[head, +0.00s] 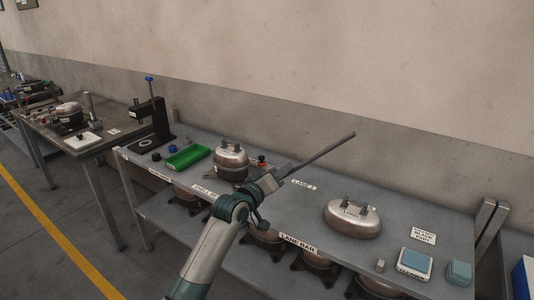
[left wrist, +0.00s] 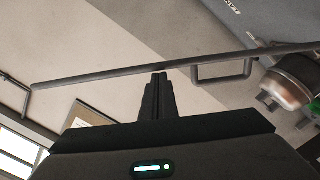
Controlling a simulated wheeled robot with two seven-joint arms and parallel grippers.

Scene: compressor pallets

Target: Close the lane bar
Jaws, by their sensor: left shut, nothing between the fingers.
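The lane bar (head: 320,156) is a long thin dark grey rod. In the head view it slants up to the right above the shelf top, its far end raised clear. My left gripper (head: 272,181) is at its lower left end and covers that end. In the left wrist view the bar (left wrist: 100,79) runs across the picture just past the tips of my shut, empty left fingers (left wrist: 158,80); I cannot tell whether they touch it. A LANE BAR label (head: 298,243) is on the shelf's front edge. My right gripper is not in view.
A compressor (head: 231,160) stands behind my left gripper, and a second one (head: 352,218) sits right of it on the grey bench (head: 400,190). A green tray (head: 187,157) and a press (head: 152,120) are at left. A grey slotted post (head: 489,219) stands at the right end.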

